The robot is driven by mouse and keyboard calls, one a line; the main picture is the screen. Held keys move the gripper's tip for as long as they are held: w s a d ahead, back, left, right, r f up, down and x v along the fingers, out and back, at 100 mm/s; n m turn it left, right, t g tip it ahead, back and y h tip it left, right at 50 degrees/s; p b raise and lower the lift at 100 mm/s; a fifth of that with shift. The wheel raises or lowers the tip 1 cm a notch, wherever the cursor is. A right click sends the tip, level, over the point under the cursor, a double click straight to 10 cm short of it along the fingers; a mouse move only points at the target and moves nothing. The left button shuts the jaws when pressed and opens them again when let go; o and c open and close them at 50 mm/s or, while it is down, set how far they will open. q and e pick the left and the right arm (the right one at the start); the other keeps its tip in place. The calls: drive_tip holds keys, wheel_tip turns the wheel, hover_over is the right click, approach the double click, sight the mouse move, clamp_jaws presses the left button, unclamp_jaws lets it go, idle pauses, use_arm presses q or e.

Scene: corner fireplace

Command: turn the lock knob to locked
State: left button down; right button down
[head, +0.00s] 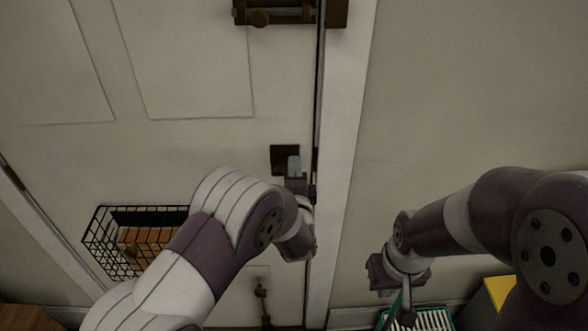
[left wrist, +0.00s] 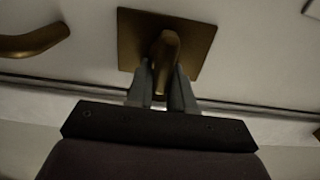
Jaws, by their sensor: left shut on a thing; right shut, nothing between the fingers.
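The lock knob (left wrist: 165,52) is a brass, elongated thumb-turn on a square plate (left wrist: 203,30) on the door, seen in the left wrist view. Its long side runs roughly up and down in that view. My left gripper (left wrist: 161,88) is shut on the knob, one finger on each side. In the head view the dark plate (head: 279,153) shows near the door's right edge, with my left gripper (head: 294,166) in front of it; the knob is hidden there. My right gripper (head: 406,300) is shut and empty, low in front of the wall at right.
A dark bolt (head: 262,17) is above on the white door (head: 190,70). A wire basket (head: 97,240) hangs at left, and a small latch (head: 262,295) is below. A brass handle (left wrist: 30,42) shows in the left wrist view. A teal crate (head: 440,319) and a yellow-topped thing (head: 499,289) stand at lower right.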

use_arm(q)
drive_tip(key=c, duration=1.1)
unclamp_jaws()
drive_tip(key=s+b, duration=0.2)
drive_tip(key=s, duration=1)
drive_tip(key=shift+s, duration=0.35)
